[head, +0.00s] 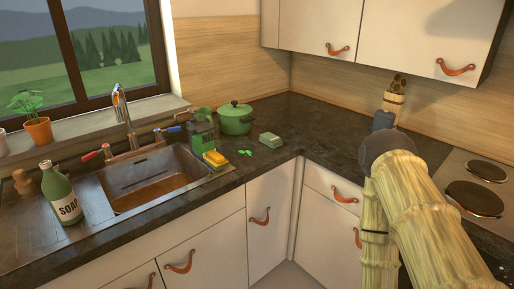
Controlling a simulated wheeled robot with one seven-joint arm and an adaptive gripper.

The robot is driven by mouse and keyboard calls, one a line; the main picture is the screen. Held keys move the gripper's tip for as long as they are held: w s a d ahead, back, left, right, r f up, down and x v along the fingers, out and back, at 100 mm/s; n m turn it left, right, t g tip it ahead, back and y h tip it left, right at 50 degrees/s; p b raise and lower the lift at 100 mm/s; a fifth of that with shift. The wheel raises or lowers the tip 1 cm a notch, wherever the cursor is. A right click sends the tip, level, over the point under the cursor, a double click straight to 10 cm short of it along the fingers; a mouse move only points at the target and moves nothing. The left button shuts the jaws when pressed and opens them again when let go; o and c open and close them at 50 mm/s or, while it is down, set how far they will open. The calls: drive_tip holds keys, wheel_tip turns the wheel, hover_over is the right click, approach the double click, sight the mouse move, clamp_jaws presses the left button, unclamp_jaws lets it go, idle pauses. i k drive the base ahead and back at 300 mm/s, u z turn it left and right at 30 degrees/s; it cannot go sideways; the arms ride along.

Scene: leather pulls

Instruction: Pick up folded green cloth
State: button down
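The folded green cloth (269,140) is a small pale-green stack. It lies flat on the dark countertop near the inner corner, to the right of the green pot and behind the counter's front edge. Nothing covers it. Pale yellow-green, bamboo-like arm links fill the lower right of the head view and look like mine. They are well to the right of the cloth and apart from it. My gripper's fingers do not show.
A lidded green pot (234,121), a dark green container (202,137), an orange-yellow sponge (214,160) and small green leaves (245,153) are left of the cloth. The sink (150,180) and soap bottle (61,196) are farther left. Stove plates (474,198) are at right. Counter right of the cloth is clear.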

sight(273, 141)
drive_tip(key=i, duration=1.5)
drive_tip(key=z, duration=0.05)
